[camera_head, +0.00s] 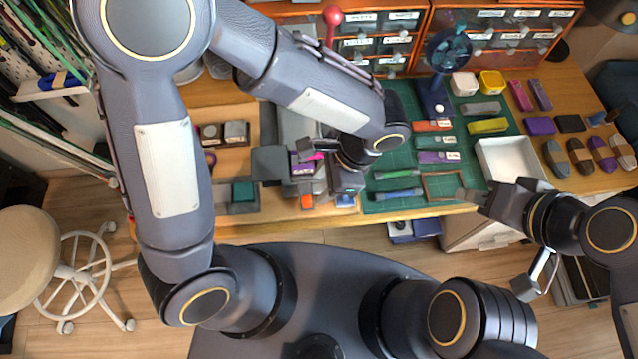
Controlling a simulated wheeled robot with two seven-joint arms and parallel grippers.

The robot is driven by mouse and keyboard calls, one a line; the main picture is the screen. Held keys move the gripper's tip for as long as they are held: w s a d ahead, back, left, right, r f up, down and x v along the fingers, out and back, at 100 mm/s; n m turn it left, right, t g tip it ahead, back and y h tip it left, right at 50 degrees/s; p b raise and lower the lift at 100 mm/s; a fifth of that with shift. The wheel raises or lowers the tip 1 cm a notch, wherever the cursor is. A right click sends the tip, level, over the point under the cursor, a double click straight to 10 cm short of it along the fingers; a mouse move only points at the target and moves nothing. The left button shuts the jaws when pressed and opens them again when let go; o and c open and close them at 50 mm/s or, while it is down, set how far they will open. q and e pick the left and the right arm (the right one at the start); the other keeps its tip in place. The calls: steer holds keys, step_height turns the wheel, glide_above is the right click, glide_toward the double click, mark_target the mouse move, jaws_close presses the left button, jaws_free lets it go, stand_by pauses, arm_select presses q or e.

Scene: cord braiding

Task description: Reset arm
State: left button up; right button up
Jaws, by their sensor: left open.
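My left gripper (322,163) is open over the workbench, left of the green mat (408,208). Its arm comes in from the left and folds back, hiding part of the bench. Under and beside it are a dark grey fixture and small purple (303,168), orange (307,202) and blue (345,201) pieces. I cannot tell whether it touches any of them. My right gripper (474,199) is at the bench's front edge, by the lower right of the mat and the white tray (505,160). Its jaw gap is not clear.
Labelled orange, teal and purple bars (438,157) lie on the mat, with a brown frame (443,186) near its front. Drawer units (500,28) line the back. Several cord-like bundles (602,152) lie at the right. A stool (35,250) stands on the floor at left.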

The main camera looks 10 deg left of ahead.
stand_by(0.5)
arm_select(q)
steer(key=s+a+r+n+t+h, duration=0.2)
steer(key=a+r+n+t+h, duration=0.1)
steer(key=a+r+n, duration=0.3)
steer(key=s+a+r+n+t+h, duration=0.2)
steer(key=a+r+n+h, duration=0.3)
steer(key=a+n, duration=0.5)
steer(key=shift+s+a+r+n+t, duration=0.15)
steer(key=shift+s+r+n+t, duration=0.25)
steer(key=shift+t, duration=0.5)
